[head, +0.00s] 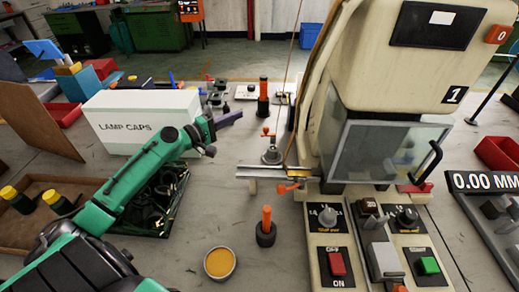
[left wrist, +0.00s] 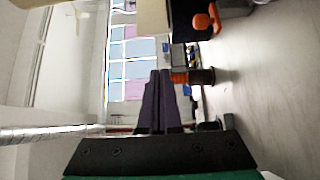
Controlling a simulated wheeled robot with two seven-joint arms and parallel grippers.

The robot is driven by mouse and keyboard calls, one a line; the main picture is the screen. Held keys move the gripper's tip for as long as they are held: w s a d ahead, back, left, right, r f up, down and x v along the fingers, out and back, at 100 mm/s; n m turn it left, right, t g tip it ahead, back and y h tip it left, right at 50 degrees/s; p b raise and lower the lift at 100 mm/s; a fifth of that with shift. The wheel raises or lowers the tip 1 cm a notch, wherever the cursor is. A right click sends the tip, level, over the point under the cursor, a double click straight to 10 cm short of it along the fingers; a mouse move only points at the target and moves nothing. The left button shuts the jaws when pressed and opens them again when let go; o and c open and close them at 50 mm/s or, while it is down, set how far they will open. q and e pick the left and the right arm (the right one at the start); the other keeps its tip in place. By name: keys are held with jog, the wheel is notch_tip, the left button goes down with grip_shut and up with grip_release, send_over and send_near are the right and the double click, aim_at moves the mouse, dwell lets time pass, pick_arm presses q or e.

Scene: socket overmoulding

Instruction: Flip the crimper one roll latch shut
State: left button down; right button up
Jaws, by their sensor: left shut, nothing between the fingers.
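Crimper one (head: 395,75) is the large cream machine marked "1" at the right of the head view, with a clear guard at its front. Metal rails (head: 262,171) stick out of its left side. A small orange lever (head: 288,187) sits at the rails; I cannot tell for certain that it is the roll latch, or its state. My left gripper (head: 236,116) is shut and empty, above the bench to the left of the crimper, apart from it. Its purple fingers (left wrist: 160,102) are together in the left wrist view, and an orange lever (left wrist: 207,22) shows near the top there. My right gripper is not in view.
Orange-handled posts (head: 263,98) and (head: 266,222) stand upright on the bench. A cup of yellow material (head: 219,262) is at the front.

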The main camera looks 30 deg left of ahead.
aim_at(268, 131)
pick_arm(q)
notch_tip(268, 131, down, 7)
jog(key=b, duration=0.3)
jog(key=shift+r, duration=0.35)
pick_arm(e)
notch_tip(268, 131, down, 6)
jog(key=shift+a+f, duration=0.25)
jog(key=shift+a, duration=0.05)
pick_arm(q)
jog(key=shift+w+d, duration=0.15)
jog(key=shift+w, duration=0.2)
jog(key=p+x, duration=0.1)
jog(key=x, duration=0.8)
jog(key=s+d+p, duration=0.2)
jog(key=s, duration=0.1)
jog(key=shift+s+d, duration=0.1)
jog(key=shift+s, duration=0.1)
jog(key=shift+f, duration=0.1)
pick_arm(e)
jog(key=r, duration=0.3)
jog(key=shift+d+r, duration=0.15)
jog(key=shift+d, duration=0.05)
